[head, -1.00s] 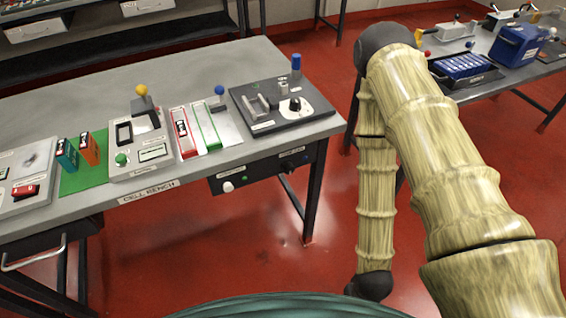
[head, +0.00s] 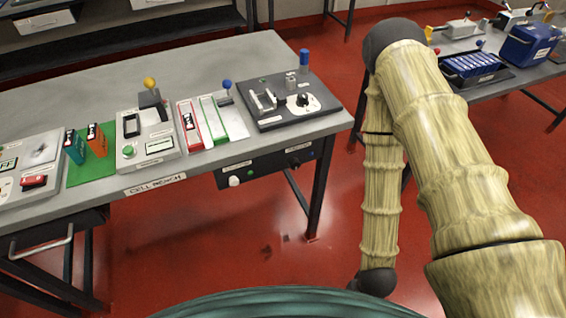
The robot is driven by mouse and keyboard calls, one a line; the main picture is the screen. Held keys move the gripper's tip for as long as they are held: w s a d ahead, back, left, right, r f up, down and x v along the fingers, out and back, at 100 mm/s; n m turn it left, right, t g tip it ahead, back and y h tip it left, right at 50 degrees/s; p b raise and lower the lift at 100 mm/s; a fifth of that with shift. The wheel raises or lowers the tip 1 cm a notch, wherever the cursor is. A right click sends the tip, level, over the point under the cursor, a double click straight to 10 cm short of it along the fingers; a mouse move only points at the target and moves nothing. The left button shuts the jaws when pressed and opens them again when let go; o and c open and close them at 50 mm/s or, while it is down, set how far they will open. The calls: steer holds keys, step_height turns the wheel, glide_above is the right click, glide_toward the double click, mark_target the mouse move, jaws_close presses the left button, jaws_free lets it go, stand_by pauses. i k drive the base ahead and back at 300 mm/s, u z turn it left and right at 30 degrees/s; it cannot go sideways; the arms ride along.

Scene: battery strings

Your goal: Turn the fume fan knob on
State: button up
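Under the front edge of the cell bench (head: 70,200), toward its right end, hangs a dark control box (head: 268,167). It carries a white knob (head: 234,181), a small green spot (head: 250,173) and a dark knob (head: 295,163). Small labels sit above the knobs, too small to read, so I cannot tell which one is the fume fan knob or how it is set. My arm stands to the right of the box, folded downward and apart from the bench. My gripper is outside the picture.
On the bench stand a dark panel with a dial (head: 303,103), red and green modules (head: 198,122), a grey tester with a yellow-ball lever (head: 149,83) and a green mat (head: 90,172). A drawer handle (head: 42,243) juts out at left. Red floor before the box is clear.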

mark_target(292, 161)
steer(key=z, duration=1.7)
steer(key=k, duration=0.7)
steer(key=u, duration=1.1)
